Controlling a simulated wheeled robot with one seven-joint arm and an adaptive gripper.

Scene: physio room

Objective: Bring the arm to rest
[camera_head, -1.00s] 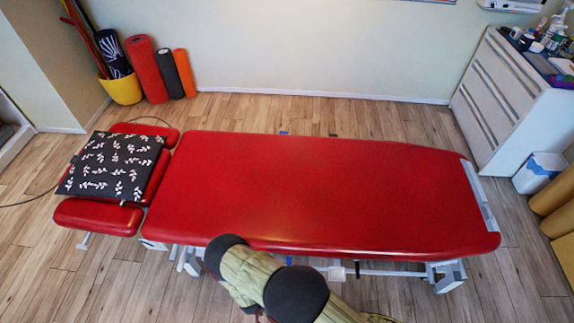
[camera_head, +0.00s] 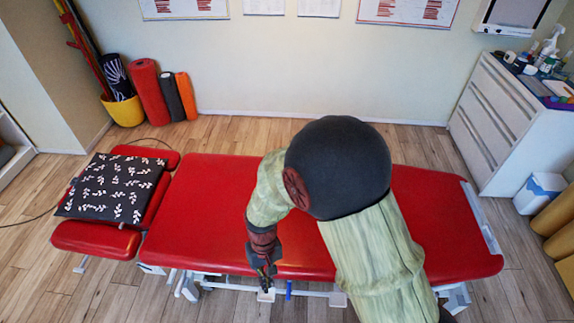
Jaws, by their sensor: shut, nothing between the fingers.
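My arm rises from the lower right in the head view and bends at a large dark joint over the middle of the red treatment table (camera_head: 213,199). Its forearm drops down toward the table's near edge. My gripper (camera_head: 265,284) points downward in front of that edge and is shut with nothing in it. From this angle I cannot tell how far it is from the table edge or the frame below. The arm hides the middle of the table top.
A black leaf-patterned cloth (camera_head: 112,187) lies on the table's head end. A yellow bucket (camera_head: 125,111) and upright rolls (camera_head: 149,89) stand at the back left. A white drawer unit (camera_head: 505,125) and a small bin (camera_head: 538,194) stand at the right. Wooden floor shows clear at the front left.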

